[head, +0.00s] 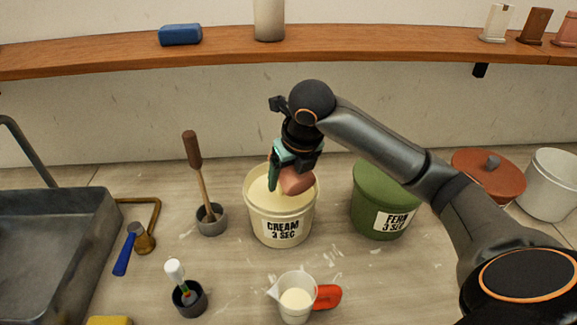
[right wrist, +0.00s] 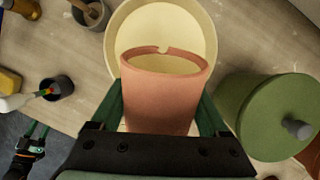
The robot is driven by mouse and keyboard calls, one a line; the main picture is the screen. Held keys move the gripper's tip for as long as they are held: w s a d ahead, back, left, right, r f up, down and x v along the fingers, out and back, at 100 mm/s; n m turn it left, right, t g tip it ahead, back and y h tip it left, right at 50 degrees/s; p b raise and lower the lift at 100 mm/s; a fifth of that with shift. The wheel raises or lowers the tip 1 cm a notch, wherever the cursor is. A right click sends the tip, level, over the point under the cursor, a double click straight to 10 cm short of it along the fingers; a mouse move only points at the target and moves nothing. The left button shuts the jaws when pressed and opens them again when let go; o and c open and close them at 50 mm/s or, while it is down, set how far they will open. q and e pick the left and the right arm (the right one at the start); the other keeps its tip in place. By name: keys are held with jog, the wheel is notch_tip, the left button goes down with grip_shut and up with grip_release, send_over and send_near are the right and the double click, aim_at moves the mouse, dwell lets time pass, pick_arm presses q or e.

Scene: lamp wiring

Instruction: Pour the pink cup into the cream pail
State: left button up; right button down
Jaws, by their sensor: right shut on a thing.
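The pink cup (head: 297,183) is in my right gripper (head: 284,174), above the mouth of the cream pail (head: 267,218). In the right wrist view the green fingers of my right gripper (right wrist: 163,105) close on both sides of the pink cup (right wrist: 162,92). Its notched rim points over the open cream pail (right wrist: 124,22), and pale colour shows inside. The cup looks tilted; I cannot see a stream. The pail is labelled "CREAM 3 SEC". My left gripper (right wrist: 34,135) shows small at the lower left of the right wrist view, fingers apart and empty.
A lidded green pail (head: 372,200) stands right of the cream pail. A measuring jug (head: 294,300) with a red handle stands in front. A brown-handled tool in a grey cup (head: 212,222) stands left. A grey sink (head: 50,250) lies at far left, a shelf (head: 350,45) behind.

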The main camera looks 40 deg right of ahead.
jog(key=g, duration=0.2)
jog(key=f+g, duration=0.1)
jog(key=shift+f+g+y, duration=0.1)
jog(key=shift+g+y, duration=0.2)
jog(key=shift+g, duration=0.1)
jog(key=shift+w+r+g+y, duration=0.15)
jog(key=shift+r+g, duration=0.1)
jog(key=shift+g, duration=0.75)
jog(key=shift+r+g+y, duration=0.15)
jog(key=shift+r+g, duration=0.1)
jog(key=shift+g, duration=0.75)
dwell(0.8)
